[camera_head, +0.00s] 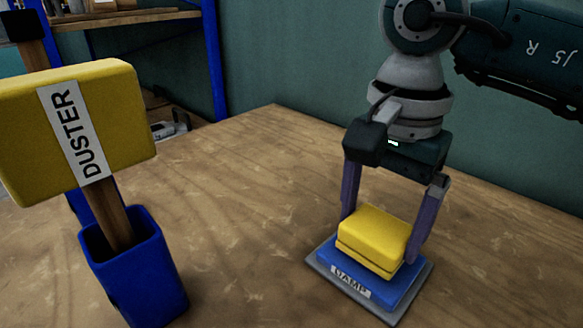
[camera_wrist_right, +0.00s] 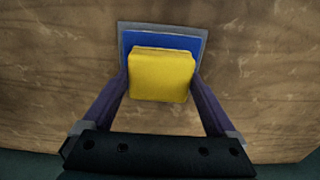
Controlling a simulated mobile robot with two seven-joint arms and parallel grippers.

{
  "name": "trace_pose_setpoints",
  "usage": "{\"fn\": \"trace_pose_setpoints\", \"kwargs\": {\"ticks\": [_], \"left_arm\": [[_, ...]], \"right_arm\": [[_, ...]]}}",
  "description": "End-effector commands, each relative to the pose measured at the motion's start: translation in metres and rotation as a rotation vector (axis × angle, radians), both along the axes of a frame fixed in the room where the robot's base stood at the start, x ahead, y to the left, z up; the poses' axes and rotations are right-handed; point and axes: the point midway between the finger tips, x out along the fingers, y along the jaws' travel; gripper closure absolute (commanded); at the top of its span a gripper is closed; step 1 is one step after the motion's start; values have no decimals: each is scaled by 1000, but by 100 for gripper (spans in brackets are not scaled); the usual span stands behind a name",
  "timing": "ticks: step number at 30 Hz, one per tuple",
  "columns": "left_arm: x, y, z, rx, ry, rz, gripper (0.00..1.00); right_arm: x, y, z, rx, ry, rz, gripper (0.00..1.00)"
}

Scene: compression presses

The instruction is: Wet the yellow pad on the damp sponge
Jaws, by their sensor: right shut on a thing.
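The yellow pad (camera_head: 373,236) is between the two purple fingers of my right gripper (camera_head: 379,232), which is shut on it. The pad is over the blue damp sponge (camera_head: 386,285), which carries a label reading DAMP and lies on a grey tray (camera_head: 420,283). The pad looks to be on or just above the sponge; the exact contact is hidden. In the right wrist view the pad (camera_wrist_right: 161,76) covers the near part of the blue sponge (camera_wrist_right: 160,41), between the fingers (camera_wrist_right: 161,88). My left gripper is not in view.
A yellow duster block (camera_head: 130,115) labelled DUSTER on a wooden handle stands in a blue holder (camera_head: 143,270) at the left. The wooden table (camera_head: 250,200) is clear between holder and sponge. A shelf with blue posts (camera_head: 214,60) stands behind at the left.

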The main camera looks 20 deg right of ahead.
Motion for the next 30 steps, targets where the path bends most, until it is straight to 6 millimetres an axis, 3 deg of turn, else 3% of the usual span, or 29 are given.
{"fn": "trace_pose_setpoints", "kwargs": {"ticks": [30], "left_arm": [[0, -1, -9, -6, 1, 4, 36]], "right_arm": [[0, 0, -9, -1, 0, 0, 52]]}}
